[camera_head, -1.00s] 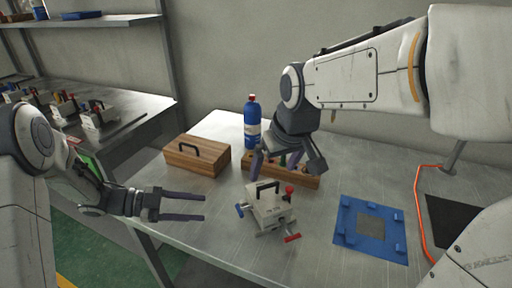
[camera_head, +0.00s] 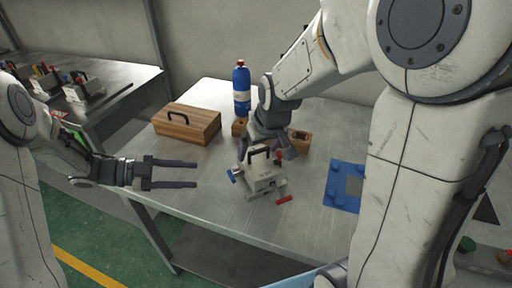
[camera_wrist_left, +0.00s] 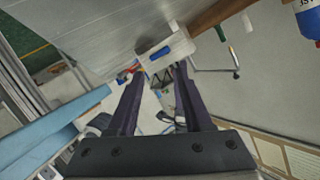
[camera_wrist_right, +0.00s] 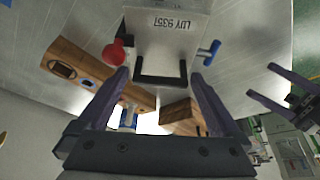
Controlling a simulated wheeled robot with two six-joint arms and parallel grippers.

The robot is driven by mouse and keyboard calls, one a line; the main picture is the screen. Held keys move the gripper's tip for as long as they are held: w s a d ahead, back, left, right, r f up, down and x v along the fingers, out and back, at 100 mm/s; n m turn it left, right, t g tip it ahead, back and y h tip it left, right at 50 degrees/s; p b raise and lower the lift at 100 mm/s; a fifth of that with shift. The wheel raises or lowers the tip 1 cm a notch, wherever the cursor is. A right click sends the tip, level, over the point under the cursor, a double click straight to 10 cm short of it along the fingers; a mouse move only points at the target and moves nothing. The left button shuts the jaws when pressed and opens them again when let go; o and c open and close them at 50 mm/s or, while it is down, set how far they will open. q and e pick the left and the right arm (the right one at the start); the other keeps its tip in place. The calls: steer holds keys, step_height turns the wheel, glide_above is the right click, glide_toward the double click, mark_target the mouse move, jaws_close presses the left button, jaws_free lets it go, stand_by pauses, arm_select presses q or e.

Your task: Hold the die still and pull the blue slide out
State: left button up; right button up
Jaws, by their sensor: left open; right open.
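The die (camera_head: 262,180) is a light grey metal block on the table with a black top handle (camera_head: 259,152). The blue slide (camera_head: 232,175) sticks out of its left side in the head view, and a red one (camera_head: 283,199) sticks out at the front right. A red knob (camera_head: 279,157) stands at its back right. My right gripper (camera_head: 259,148) is open above the die; in the right wrist view the handle (camera_wrist_right: 161,83) lies ahead between the fingers. My left gripper (camera_head: 196,174) is open and empty, left of the die, with its fingers pointing toward the blue slide.
A wooden box (camera_head: 187,124) with a black handle sits behind on the left. A blue-labelled bottle (camera_head: 241,90) and a wooden block rack (camera_head: 300,141) stand behind the die. A blue fixture plate (camera_head: 341,188) lies to its right. The table front is clear.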

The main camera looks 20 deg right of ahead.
mark_target(232, 176)
jaws_close()
arm_select(q)
steer(key=shift+c, duration=0.3)
steer(key=w+m+g, duration=0.1)
steer(key=m, duration=0.1)
steer(key=w+d+m+g, duration=0.1)
steer(key=w+m, duration=0.1)
steer(key=m, duration=0.1)
steer(key=w+m+g, duration=0.1)
steer(key=m+g, duration=0.1)
steer(key=m, duration=0.1)
steer(key=shift+w+d+f, duration=0.1)
steer(key=shift+w+d, duration=0.15)
steer(key=shift+w, duration=0.1)
steer(key=m, duration=0.1)
steer(key=m+g, duration=0.1)
steer(key=m, duration=0.1)
steer(key=w+m+g, duration=0.1)
steer(key=shift+d+f+m, duration=0.25)
steer(key=shift+m, duration=0.05)
steer(key=m+g+y, duration=0.1)
steer(key=m, duration=0.1)
steer(key=f+m+g, duration=0.1)
steer(key=m, duration=0.2)
steer(key=shift+g+y, duration=0.4)
arm_select(e)
steer(key=shift+s, duration=0.1)
arm_select(q)
steer(key=x, duration=1.2)
steer(key=shift+r, duration=0.1)
